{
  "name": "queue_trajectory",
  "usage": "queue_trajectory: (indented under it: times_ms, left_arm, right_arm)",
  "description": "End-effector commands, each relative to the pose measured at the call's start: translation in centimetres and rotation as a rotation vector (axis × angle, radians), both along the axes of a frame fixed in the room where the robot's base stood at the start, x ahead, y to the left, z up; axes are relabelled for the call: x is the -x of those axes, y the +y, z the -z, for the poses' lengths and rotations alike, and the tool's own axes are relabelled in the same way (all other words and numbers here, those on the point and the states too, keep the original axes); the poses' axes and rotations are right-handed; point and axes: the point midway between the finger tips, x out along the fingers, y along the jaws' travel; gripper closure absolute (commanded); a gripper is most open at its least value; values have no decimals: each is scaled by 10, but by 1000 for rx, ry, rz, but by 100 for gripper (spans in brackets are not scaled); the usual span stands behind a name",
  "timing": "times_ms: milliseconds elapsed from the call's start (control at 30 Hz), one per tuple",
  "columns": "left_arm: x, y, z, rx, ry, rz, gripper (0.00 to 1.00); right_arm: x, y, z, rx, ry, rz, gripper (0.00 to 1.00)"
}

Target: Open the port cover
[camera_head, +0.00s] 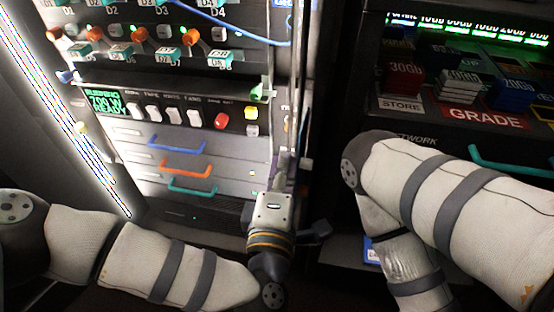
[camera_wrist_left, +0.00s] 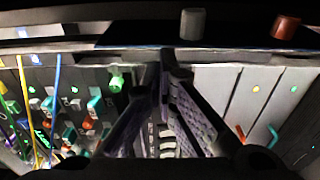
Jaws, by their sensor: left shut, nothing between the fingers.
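My left gripper (camera_head: 283,160) is at the right edge of the lit equipment rack (camera_head: 120,160), pointing up along its frame. In the left wrist view its two dark fingers (camera_wrist_left: 168,62) come together at their tips, shut with nothing between them. The tips are close to a dark horizontal edge (camera_wrist_left: 125,45). I cannot pick out a port cover with certainty in either view. The gripper may hide part of the rack's right edge. My right arm comes in from the right, but its gripper is out of view.
The rack carries white switches (camera_head: 150,113), a red button (camera_head: 221,120) and drawers with blue (camera_head: 178,146), orange (camera_head: 185,170) and teal handles. A blue cable (camera_head: 225,20) hangs above. A second rack with coloured blocks (camera_head: 405,80) stands to the right.

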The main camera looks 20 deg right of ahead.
Motion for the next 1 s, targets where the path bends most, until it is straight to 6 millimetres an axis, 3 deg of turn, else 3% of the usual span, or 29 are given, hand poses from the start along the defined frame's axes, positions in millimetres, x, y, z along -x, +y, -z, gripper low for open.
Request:
queue_trajectory:
  times_ms: [1000]
  left_arm:
    - [6, -7, 0, 1, 3, 9, 100]
  right_arm:
    - [-2, 0, -2, 0, -5, 0, 0]
